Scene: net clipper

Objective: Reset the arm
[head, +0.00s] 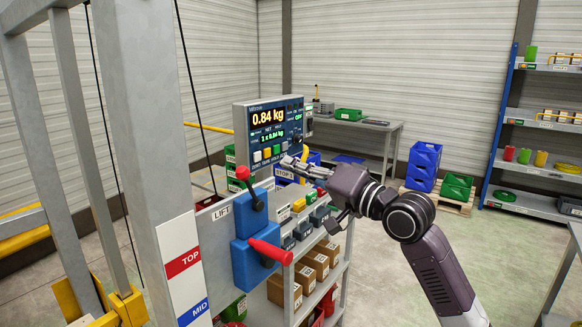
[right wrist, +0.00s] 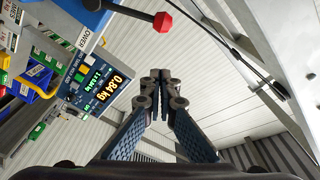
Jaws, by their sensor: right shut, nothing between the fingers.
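My right arm comes in from the lower right in the head view, and its gripper (head: 303,167) is in front of the scale display's lower edge. In the right wrist view the fingers of my right gripper (right wrist: 160,80) are together with nothing between them. A blue lift control box (head: 254,240) with a red-knobbed lever (head: 246,180) and a red handle (head: 270,252) is left of the gripper. The gripper is apart from both. The red knob also shows in the right wrist view (right wrist: 163,22). My left gripper is not in view.
A scale display (head: 270,132) reading 0.84 kg stands behind the gripper. A grey lift post (head: 150,130) with TOP and MID labels is at the left. A shelf with cardboard boxes (head: 313,264) is below the gripper. Open floor (head: 380,270) lies beyond my right arm.

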